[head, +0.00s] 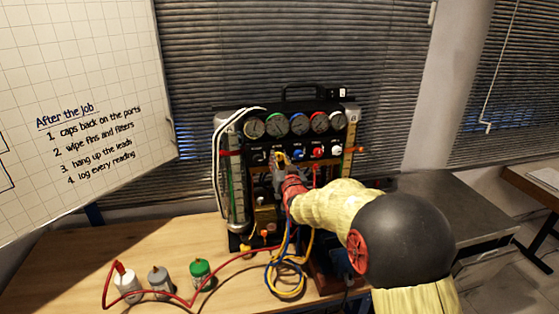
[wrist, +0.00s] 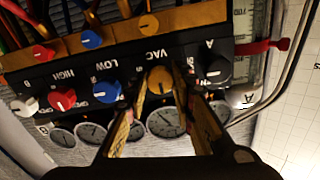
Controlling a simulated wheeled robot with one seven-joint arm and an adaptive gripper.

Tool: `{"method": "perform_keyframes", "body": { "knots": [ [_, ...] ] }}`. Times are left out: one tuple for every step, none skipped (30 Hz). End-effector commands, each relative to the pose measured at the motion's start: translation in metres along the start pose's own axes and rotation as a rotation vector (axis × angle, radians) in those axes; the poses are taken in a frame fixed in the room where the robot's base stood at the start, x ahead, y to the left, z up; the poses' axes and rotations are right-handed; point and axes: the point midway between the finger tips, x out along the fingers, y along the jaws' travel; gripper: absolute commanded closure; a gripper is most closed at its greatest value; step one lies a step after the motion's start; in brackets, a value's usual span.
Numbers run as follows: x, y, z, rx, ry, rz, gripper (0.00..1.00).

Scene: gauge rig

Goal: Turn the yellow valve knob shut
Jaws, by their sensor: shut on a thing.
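The yellow valve knob (wrist: 160,80) is on the black front panel of the gauge rig, by the VAC label, and shows upside down in the wrist view. My gripper (wrist: 160,88) has a finger on each side of the knob and is shut on it. In the head view my gripper (head: 282,172) reaches the panel below the row of gauges and largely covers the yellow knob. The knob's pointer is too small to read.
A blue knob (wrist: 107,92) and a black knob (wrist: 215,72) flank the yellow one closely. Red and white knobs sit farther along. Hoses (head: 285,280) hang onto the wooden bench (head: 90,255). Bottles, one with a green cap (head: 200,270), stand at front left.

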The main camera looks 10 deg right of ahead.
Motion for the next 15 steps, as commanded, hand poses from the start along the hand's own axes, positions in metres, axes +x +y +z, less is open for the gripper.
{"method": "perform_keyframes", "body": {
  "knots": [
    [0.0000, -0.0002, 0.0000, 0.000, 0.000, 0.000, 1.00],
    [0.0000, -0.0002, 0.0000, 0.000, 0.000, 0.000, 1.00],
    [0.0000, -0.0002, 0.0000, 0.001, 0.000, 0.000, 1.00],
    [0.0000, -0.0002, 0.0000, 0.002, 0.000, 0.000, 1.00],
    [0.0000, -0.0002, 0.0001, 0.004, 0.000, 0.000, 1.00],
    [0.0000, -0.0002, 0.0003, 0.008, 0.000, 0.000, 1.00],
    [0.0001, -0.0002, 0.0003, 0.013, 0.001, 0.000, 1.00],
    [0.0001, -0.0001, 0.0004, 0.018, 0.001, -0.001, 1.00],
    [0.0001, -0.0001, 0.0007, 0.028, 0.001, -0.001, 1.00],
    [0.0002, -0.0001, 0.0008, 0.039, 0.001, -0.001, 1.00],
    [0.0002, -0.0001, 0.0010, 0.050, 0.001, -0.001, 1.00],
    [0.0002, 0.0000, 0.0012, 0.067, 0.001, -0.001, 1.00],
    [0.0003, 0.0000, 0.0014, 0.083, 0.001, -0.001, 1.00],
    [0.0003, 0.0001, 0.0015, 0.099, 0.002, -0.001, 1.00],
    [0.0004, 0.0001, 0.0015, 0.124, 0.003, -0.001, 1.00]
  ]
}}
